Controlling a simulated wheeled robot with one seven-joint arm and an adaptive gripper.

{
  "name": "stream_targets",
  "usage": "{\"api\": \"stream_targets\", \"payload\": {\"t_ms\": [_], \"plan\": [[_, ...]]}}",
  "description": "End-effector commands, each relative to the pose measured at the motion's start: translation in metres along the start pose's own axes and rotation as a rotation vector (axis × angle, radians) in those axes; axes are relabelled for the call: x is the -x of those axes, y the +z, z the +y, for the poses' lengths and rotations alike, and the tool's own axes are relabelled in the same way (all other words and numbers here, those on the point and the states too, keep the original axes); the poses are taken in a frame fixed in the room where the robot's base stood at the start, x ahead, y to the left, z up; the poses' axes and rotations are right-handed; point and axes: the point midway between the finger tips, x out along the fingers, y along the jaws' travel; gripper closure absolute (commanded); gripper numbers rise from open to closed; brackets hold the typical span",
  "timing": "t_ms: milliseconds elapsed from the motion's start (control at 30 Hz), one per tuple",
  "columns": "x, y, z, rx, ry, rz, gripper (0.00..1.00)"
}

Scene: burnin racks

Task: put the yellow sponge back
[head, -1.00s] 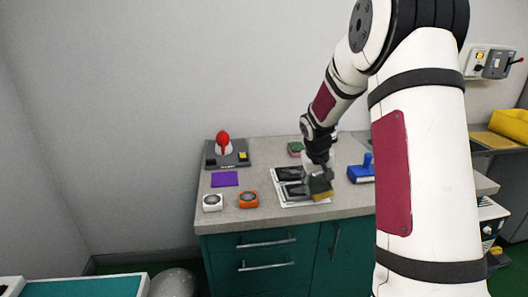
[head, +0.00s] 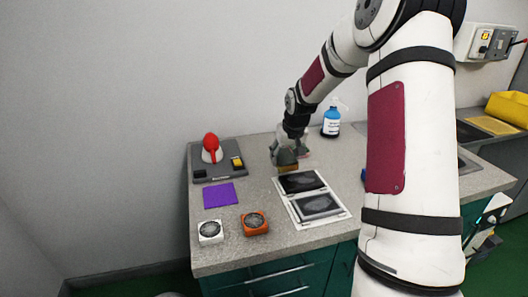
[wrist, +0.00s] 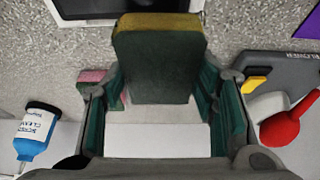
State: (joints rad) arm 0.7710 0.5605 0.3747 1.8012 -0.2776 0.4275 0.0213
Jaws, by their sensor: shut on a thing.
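My gripper (head: 284,156) is shut on the yellow sponge (head: 287,167), a block with a yellow layer and a dark green layer. In the wrist view the sponge (wrist: 157,65) sits between the two fingers, its yellow edge at the top. I cannot tell whether the sponge touches the counter. A pink and green sponge (wrist: 95,80) lies beside the left finger in the wrist view; my gripper mostly hides it in the head view.
A grey base with a red-handled device (head: 212,150) stands left of my gripper. A blue-labelled bottle (head: 331,121) stands to the right. A purple square (head: 219,195), a white dial box (head: 210,231) and an orange dial box (head: 255,223) are nearer the front.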

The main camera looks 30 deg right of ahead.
Motion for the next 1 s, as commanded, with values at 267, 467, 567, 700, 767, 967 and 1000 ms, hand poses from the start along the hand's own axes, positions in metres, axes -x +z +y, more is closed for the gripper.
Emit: {"api": "stream_targets", "payload": {"t_ms": [267, 467, 567, 700, 767, 967, 1000], "plan": [[-0.035, -0.06, -0.015, 0.001, -0.002, 0.001, 0.69], [-0.051, -0.091, -0.022, 0.0, 0.0, 0.0, 0.69], [-0.055, -0.1, -0.025, 0.001, 0.0, 0.0, 0.69], [-0.058, -0.105, -0.026, 0.001, 0.0, 0.0, 0.69], [-0.06, -0.107, -0.027, 0.0, 0.0, 0.0, 0.69], [-0.083, -0.098, -0.027, 0.0, -0.001, -0.004, 0.69], [-0.088, -0.096, -0.027, 0.0, 0.0, -0.004, 0.69]]}}
